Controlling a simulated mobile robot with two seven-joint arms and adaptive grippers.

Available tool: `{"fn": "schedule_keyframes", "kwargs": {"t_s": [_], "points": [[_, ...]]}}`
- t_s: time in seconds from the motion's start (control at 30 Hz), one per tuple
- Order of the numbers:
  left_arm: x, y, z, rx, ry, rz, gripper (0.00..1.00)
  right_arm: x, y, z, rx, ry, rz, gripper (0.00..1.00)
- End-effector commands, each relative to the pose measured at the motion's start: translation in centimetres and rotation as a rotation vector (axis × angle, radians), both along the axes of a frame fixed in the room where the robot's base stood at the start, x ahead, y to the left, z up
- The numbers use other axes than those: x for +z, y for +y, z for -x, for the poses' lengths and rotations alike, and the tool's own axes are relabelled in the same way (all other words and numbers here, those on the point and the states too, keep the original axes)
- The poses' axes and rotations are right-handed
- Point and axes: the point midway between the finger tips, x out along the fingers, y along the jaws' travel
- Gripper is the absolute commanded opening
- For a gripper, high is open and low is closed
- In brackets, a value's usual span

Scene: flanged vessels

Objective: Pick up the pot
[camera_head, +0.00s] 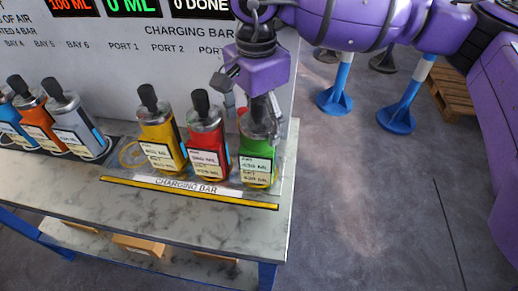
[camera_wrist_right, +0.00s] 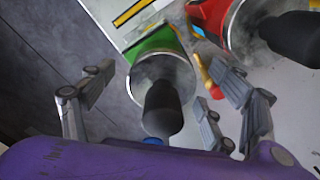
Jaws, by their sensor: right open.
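Several flanged vessels with black knobs stand on the bench; the frames do not show which one the task calls the pot. The green vessel (camera_head: 257,150) stands upright at the right end of the charging bar. My right gripper (camera_head: 250,100) is directly above it, open. In the right wrist view the green vessel (camera_wrist_right: 160,65) with its grey lid and black knob (camera_wrist_right: 163,110) lies between the two spread fingers; I cannot tell if they touch it. The red vessel (camera_head: 206,140) stands just left of it, then the yellow vessel (camera_head: 160,132). My left gripper is not in view.
Orange (camera_head: 38,125) and grey (camera_head: 77,122) vessels stand in bays at the left, with a blue one (camera_head: 8,118). A white panel with displays rises behind the bench. The marble bench top (camera_head: 150,215) is bare in front. Blue-footed posts (camera_head: 397,115) stand on the floor at right.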

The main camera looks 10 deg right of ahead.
Motion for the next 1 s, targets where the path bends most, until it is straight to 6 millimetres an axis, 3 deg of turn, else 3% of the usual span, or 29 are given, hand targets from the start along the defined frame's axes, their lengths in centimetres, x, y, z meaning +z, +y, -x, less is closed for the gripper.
{"fn": "schedule_keyframes", "kwargs": {"t_s": [0.2,0.5,1.0], "points": [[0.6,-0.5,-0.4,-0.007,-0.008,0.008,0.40,-2.7,-0.2,-0.2,0.000,-0.001,0.000,0.80],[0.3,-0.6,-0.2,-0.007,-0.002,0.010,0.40,-3.3,-0.2,-0.2,0.000,-0.001,0.000,0.79],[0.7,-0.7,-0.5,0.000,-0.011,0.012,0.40,-3.2,-0.2,-0.2,0.000,-0.001,0.000,0.13]]}}
